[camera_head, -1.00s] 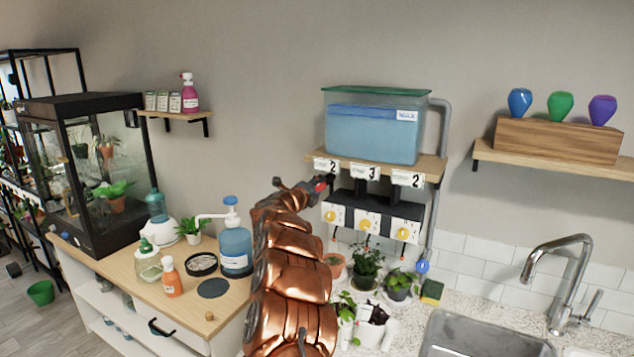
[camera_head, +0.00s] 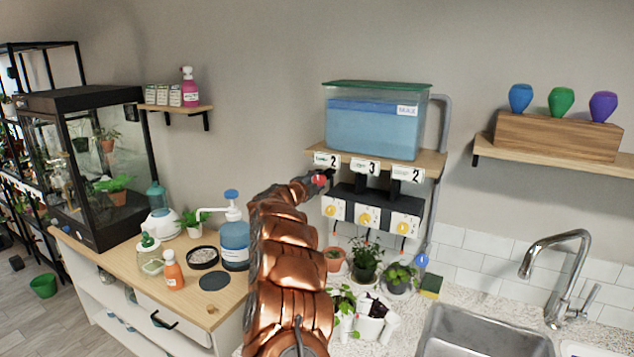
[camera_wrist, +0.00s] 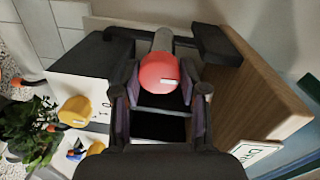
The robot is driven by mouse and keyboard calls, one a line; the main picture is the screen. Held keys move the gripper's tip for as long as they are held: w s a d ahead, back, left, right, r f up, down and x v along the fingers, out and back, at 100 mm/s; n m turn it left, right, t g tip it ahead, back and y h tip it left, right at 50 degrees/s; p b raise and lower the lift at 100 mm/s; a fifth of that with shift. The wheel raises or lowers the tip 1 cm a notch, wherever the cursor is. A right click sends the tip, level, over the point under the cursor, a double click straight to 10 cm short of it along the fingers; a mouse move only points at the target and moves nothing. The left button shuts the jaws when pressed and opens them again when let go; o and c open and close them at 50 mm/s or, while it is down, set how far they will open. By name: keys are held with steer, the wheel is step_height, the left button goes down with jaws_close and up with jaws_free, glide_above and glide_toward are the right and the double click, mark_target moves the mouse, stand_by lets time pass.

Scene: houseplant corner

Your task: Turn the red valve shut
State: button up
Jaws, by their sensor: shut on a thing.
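The red valve (camera_wrist: 159,72) shows in the wrist view as a round red knob on a grey stem. My gripper (camera_wrist: 158,90) has its dark, purple-lined fingers on either side of the knob and is shut on it. In the head view the red valve (camera_head: 321,180) is a small red spot under the left end of the tank shelf, at the tip of my copper arm. My gripper (camera_head: 308,184) is partly hidden there. Whether the valve is open or closed cannot be told.
The blue water tank (camera_head: 375,128) stands on a wooden shelf (camera_head: 432,163) with numbered labels. White boxes with yellow knobs (camera_head: 367,216) hang below. Potted plants (camera_head: 366,262) stand on the counter beneath. A sink (camera_head: 480,332) is at the right, a wooden cabinet (camera_head: 200,308) at the left.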

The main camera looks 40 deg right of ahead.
steer(key=o, duration=1.1)
steer(key=shift+o, duration=0.2)
steer(key=shift+a, duration=0.1)
steer(key=v, duration=1.1)
steer(key=shift+a, duration=0.4)
